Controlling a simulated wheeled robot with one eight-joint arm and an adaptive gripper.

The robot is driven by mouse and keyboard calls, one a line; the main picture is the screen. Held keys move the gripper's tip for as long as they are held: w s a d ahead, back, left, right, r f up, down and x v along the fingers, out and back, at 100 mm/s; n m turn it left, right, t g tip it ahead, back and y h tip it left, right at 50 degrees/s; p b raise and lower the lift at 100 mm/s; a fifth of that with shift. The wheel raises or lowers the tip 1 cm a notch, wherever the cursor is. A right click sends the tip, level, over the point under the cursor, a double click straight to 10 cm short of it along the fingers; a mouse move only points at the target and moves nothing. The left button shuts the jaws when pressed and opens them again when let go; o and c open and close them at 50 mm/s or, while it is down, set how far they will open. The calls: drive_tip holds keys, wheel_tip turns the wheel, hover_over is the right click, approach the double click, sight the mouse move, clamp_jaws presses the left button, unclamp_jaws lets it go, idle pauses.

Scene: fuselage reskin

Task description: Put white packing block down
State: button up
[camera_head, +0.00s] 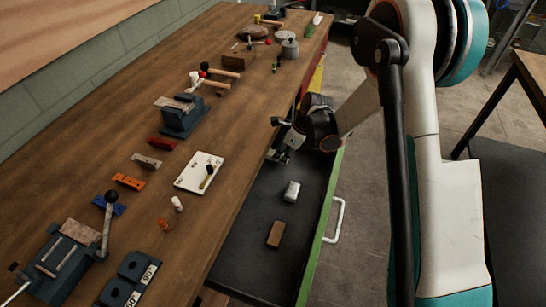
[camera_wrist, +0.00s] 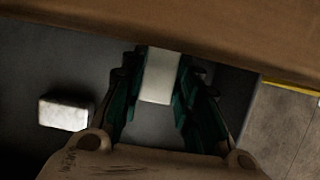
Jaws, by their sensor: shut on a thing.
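My gripper (camera_head: 284,148) is over the far end of the open drawer (camera_head: 254,259), close to the bench edge. In the wrist view my gripper (camera_wrist: 157,95) has its dark green fingers on both sides of a white block (camera_wrist: 160,78), shut on it. The block's upper end in that view meets the brown bench edge, and I cannot tell whether it touches the drawer floor. In the head view the held block is mostly hidden by the fingers. A second pale block (camera_head: 291,191) lies in the drawer; a pale block also shows left of the fingers in the wrist view (camera_wrist: 64,112).
A brown block (camera_head: 275,234) lies nearer in the drawer, with dark floor clear around it. The wooden bench (camera_head: 225,185) borders the drawer on the left and holds vises, mallets and a white card (camera_head: 200,171). The drawer's white handle (camera_head: 337,220) is at right.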

drive_tip(key=a+f+b, duration=0.1)
drive_tip(key=w+a+f, duration=0.1)
drive_tip(key=a, duration=0.1)
drive_tip(key=shift+w+a+f+b, duration=0.1)
drive_tip(key=shift+a+f+b, duration=0.1)
drive_tip(key=shift+f+b, duration=0.2)
drive_tip(key=shift+r, duration=0.15)
drive_tip(key=o, duration=1.1)
drive_tip(key=shift+o, duration=0.2)
